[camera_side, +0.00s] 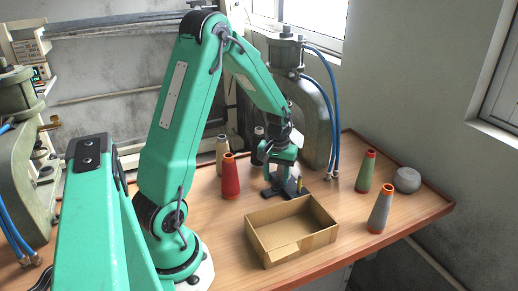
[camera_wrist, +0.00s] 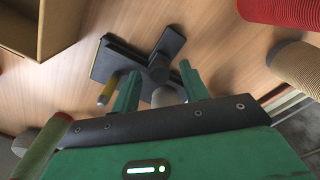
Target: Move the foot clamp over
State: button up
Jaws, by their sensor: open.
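Contact with the dark piece cannot be told.
An open cardboard box (camera_side: 290,232) stands in front. A red cone (camera_side: 230,178) and a beige cone (camera_side: 221,155) stand left. A green cone (camera_side: 365,171), a grey cone (camera_side: 380,210) and a grey ball (camera_side: 407,180) stand right. A pneumatic press (camera_side: 312,115) with blue hoses rises behind.

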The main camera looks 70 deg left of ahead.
jog(key=shift+f, duration=0.2)
grip_shut()
jog(key=shift+s, duration=1.5)
grip_release()
jog(key=shift+r, duration=0.1)
notch_tip(320, 180, up, 8)
